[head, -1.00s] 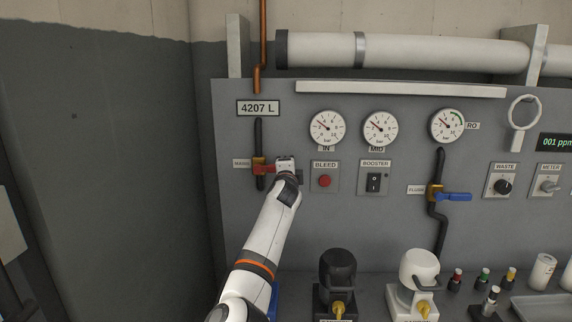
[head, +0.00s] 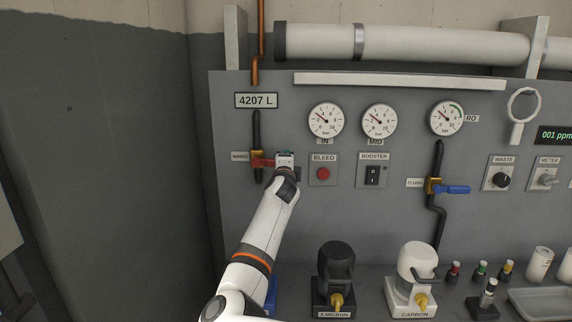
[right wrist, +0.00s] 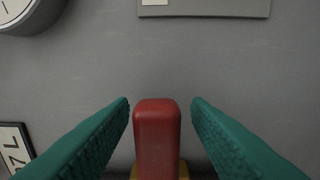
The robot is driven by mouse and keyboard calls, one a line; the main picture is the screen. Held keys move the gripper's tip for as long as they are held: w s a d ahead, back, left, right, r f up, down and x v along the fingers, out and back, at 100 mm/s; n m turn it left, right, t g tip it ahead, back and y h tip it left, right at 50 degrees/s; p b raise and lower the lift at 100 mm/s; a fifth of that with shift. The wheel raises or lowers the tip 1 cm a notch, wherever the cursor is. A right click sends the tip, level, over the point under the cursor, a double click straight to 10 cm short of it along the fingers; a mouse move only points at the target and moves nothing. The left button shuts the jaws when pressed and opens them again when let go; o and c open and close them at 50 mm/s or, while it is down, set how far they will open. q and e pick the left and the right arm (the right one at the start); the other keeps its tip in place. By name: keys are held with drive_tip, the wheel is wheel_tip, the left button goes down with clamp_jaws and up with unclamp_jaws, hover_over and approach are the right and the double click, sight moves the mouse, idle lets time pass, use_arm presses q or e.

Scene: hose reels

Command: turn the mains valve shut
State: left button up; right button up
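The mains valve (head: 257,156) is a brass body on a black vertical pipe at the panel's left, with a label beside it. Its red lever (head: 264,163) points right, across the pipe. My right gripper (head: 284,158) is at the lever's free end. In the right wrist view, the red lever (right wrist: 157,135) stands between the two teal fingers of my right gripper (right wrist: 160,103), with a narrow gap on each side, so the gripper is open around it. My left gripper is not in view.
The 4207 L plate (head: 256,100) is above the valve. The red bleed button (head: 323,174) and booster switch (head: 373,175) are just to the right. The flush valve's blue lever (head: 453,189) is further right. A black filter housing (head: 335,262) stands below.

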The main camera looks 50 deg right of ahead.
drive_tip(key=b+v, duration=0.2)
drive_tip(key=v, duration=1)
drive_tip(key=shift+f, duration=0.1)
idle(0.4)
